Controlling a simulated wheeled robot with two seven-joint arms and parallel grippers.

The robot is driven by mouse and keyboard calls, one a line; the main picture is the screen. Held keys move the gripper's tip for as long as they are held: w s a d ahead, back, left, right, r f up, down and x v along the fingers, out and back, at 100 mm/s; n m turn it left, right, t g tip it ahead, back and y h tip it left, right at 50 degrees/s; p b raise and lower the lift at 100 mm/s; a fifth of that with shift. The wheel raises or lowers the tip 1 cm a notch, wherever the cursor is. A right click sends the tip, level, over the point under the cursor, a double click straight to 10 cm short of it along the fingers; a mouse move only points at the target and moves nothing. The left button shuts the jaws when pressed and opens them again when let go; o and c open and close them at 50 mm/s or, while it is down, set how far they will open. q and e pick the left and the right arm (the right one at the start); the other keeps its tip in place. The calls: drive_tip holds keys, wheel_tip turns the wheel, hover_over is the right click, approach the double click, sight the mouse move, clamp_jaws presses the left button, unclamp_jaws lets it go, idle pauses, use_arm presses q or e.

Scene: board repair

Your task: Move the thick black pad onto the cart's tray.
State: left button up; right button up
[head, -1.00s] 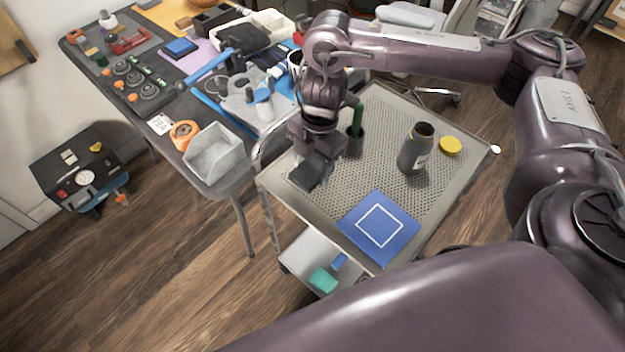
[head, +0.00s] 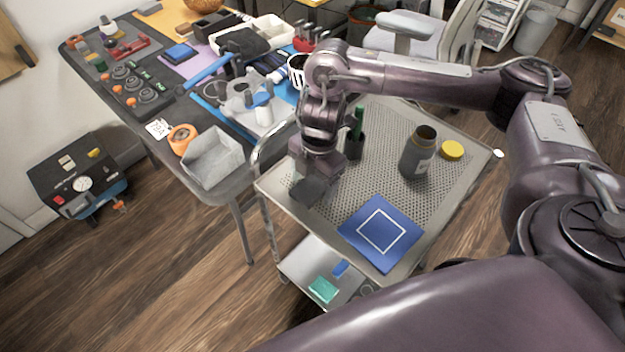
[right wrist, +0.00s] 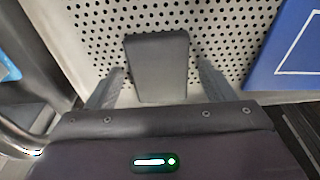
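The thick black pad (head: 308,191) lies on the perforated tray of the cart (head: 392,112), near the tray's left edge. In the right wrist view the pad (right wrist: 157,68) sits flat between my right fingers, with a small gap on each side. My right gripper (right wrist: 160,67) is open around it, pointing down. In the head view my right gripper (head: 316,180) is just over the pad and partly hides it. My left gripper is not in view.
On the tray are a blue mat with a white square (head: 381,233), a dark bottle (head: 418,153), a yellow lid (head: 452,150) and a green-handled tool in a dark holder (head: 355,135). A cluttered table (head: 150,105) with a grey bin (head: 212,158) stands left of the cart.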

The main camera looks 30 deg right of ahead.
sight(314, 182)
drive_tip(key=shift+r, duration=0.15)
drive_tip(key=r+p, duration=0.1)
drive_tip(key=r, duration=0.1)
drive_tip(key=r+p, duration=0.1)
drive_tip(key=r, duration=0.1)
drive_tip(key=r+p, duration=0.1)
drive_tip(key=r, duration=0.1)
drive_tip(key=shift+w+d, duration=0.25)
drive_tip(key=shift+d, duration=0.15)
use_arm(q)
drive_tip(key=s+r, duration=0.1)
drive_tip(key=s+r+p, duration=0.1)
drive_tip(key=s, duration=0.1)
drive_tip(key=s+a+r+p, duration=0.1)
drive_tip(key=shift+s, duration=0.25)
use_arm(e)
drive_tip(key=r, duration=0.4)
drive_tip(key=d+r, duration=0.1)
drive_tip(key=r, duration=0.1)
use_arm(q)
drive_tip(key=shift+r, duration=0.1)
use_arm(e)
drive_tip(key=shift+a+f, duration=0.1)
